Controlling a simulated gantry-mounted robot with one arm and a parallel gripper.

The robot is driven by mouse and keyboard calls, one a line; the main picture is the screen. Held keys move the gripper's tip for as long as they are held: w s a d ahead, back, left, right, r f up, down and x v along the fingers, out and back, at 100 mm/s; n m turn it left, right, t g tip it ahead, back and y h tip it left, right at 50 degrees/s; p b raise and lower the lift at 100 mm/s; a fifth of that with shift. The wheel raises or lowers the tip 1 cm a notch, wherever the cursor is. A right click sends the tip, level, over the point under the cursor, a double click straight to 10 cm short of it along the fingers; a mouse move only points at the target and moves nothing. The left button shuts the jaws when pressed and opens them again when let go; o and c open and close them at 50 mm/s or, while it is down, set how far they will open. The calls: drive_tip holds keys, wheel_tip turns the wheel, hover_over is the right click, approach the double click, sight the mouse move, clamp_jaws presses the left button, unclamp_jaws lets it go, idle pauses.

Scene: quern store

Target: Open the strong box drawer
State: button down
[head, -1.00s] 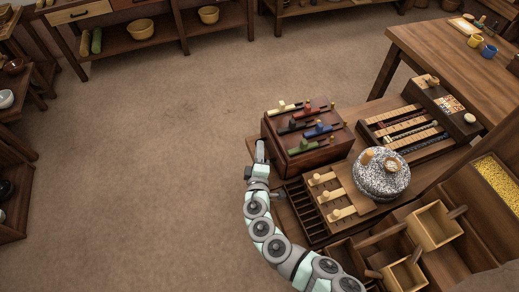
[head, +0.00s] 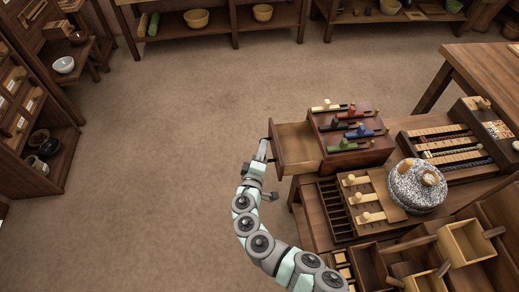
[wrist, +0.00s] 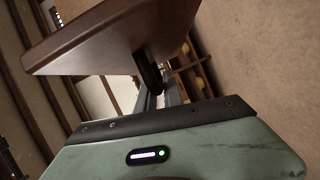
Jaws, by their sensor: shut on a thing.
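The strong box (head: 350,142) is a dark reddish-brown wooden box with red, black, blue and green sliders on top and a pale one at its back edge. Its drawer (head: 297,143) stands well out of the box's left side, and the part of its pale inside that shows looks empty. My gripper (head: 263,150) is at the outer face of the drawer front, shut on the drawer's handle. In the wrist view the drawer front (wrist: 105,38) is overhead and the dark handle (wrist: 149,72) runs down to my fingers.
A slotted tray (head: 333,206), a board with pale pegs (head: 364,199) and a speckled round stone (head: 418,187) stand near the box. Open wooden bins (head: 468,245) are at the lower right. The floor (head: 180,120) left of the drawer is clear.

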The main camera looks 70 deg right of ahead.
drive_tip(key=c, duration=1.5)
unclamp_jaws()
drive_tip(key=shift+s+d, duration=0.1)
drive_tip(key=shift+s, duration=0.05)
drive_tip(key=a, duration=0.3)
drive_tip(key=s+a+p, duration=0.1)
drive_tip(key=a, duration=0.3)
drive_tip(key=a+p, duration=0.1)
drive_tip(key=a, duration=0.2)
drive_tip(key=shift+s+a+r, duration=0.3)
drive_tip(key=shift+a+r, duration=0.05)
drive_tip(key=shift+r, duration=0.05)
